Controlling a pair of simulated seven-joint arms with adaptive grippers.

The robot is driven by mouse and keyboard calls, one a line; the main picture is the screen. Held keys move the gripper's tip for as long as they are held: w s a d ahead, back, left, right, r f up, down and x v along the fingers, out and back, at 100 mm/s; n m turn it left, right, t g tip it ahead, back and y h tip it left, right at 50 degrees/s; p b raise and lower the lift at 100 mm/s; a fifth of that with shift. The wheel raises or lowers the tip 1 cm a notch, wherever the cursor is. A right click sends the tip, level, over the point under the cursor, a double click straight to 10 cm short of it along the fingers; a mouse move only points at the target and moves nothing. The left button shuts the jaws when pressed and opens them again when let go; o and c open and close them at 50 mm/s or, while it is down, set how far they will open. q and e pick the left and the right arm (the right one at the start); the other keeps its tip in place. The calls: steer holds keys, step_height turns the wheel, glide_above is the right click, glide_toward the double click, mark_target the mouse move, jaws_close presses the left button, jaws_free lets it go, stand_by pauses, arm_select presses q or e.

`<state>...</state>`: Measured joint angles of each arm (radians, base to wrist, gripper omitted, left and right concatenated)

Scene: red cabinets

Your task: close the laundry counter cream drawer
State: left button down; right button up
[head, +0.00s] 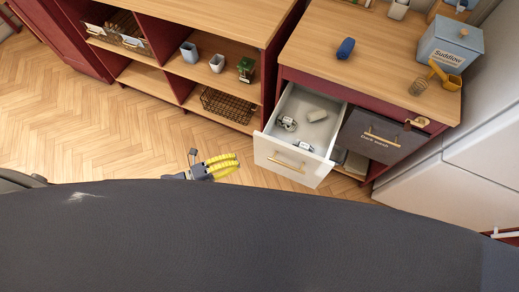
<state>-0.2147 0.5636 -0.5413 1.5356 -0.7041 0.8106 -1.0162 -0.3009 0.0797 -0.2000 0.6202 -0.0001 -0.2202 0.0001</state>
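The cream drawer (292,163) is pulled out of the red laundry counter (340,50) at the right of the head view. Its front has a brass bar handle, and a few small grey and white items lie inside. My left gripper (226,166), with yellow finger pads, is low over the floor to the left of the drawer front, apart from it. The pads look close together, but I cannot tell whether it is open or shut. My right gripper is not in view.
A dark wash bin (378,138) sits in the counter right of the drawer. A blue-grey box (449,48), yellow scoop and glass stand on top. An open shelf (215,75) with cups and a wire basket is at left. Wood floor (110,140) is clear.

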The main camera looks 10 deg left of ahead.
arm_select(q)
steer(key=shift+m+g+h, duration=0.3)
steer(key=shift+m+h, duration=0.1)
steer(key=shift+w+x, duration=0.2)
steer(key=shift+x, duration=5.55)
steer(key=shift+a+f, duration=0.1)
steer(key=shift+f, duration=0.05)
steer(key=shift+w, duration=0.15)
